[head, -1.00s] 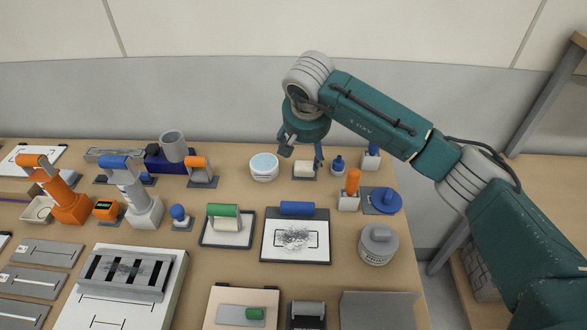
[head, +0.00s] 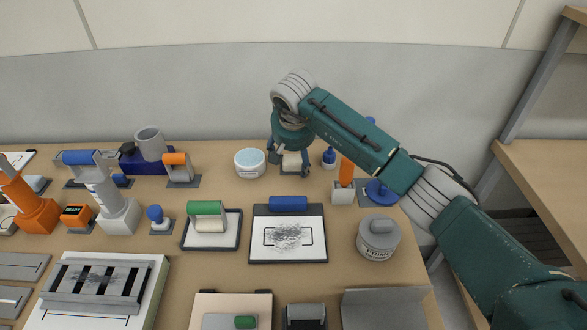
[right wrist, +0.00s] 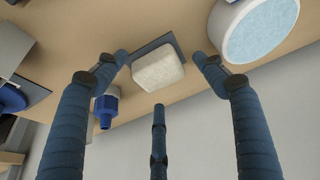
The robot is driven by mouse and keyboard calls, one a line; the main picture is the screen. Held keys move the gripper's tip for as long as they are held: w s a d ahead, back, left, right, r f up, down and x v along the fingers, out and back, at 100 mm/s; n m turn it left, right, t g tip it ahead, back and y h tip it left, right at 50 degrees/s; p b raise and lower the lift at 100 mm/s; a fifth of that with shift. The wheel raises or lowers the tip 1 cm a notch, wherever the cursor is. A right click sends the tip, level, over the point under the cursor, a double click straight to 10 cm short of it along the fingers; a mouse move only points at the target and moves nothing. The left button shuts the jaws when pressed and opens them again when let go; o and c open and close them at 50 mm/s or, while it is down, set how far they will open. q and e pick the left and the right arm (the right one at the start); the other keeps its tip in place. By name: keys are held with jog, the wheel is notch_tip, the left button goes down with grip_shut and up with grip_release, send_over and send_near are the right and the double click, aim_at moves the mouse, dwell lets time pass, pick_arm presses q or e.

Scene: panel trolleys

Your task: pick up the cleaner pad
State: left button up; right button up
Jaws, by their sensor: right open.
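The cleaner pad, a cream-white rounded block (right wrist: 158,68), sits on a small dark square plate in the right wrist view. In the head view the cleaner pad (head: 292,163) stands at the back of the table, partly hidden by my right gripper. My right gripper (head: 289,166) is open around it from above. In the right wrist view the right gripper (right wrist: 160,60) has one finger to each side of the pad and a third finger below it in the picture. Gaps show between fingers and pad. My left gripper is in neither view.
A white round tub with a pale blue lid (head: 250,162) stands close to the left of the pad. A blue bottle (head: 329,157) stands close to the right. An orange-handled tool (head: 346,175) and a grey lidded jar (head: 378,238) stand further right.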

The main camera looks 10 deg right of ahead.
aim_at(294, 160)
jog(key=shift+w+f, duration=0.15)
jog(key=shift+f, duration=0.15)
jog(key=shift+r, duration=0.1)
jog(key=c, duration=1.2)
jog(key=shift+o, duration=0.2)
jog(key=shift+r, duration=0.1)
jog(key=shift+r, duration=0.6)
notch_tip(294, 160, up, 19)
jog(key=b, duration=0.2)
jog(key=shift+f, duration=0.15)
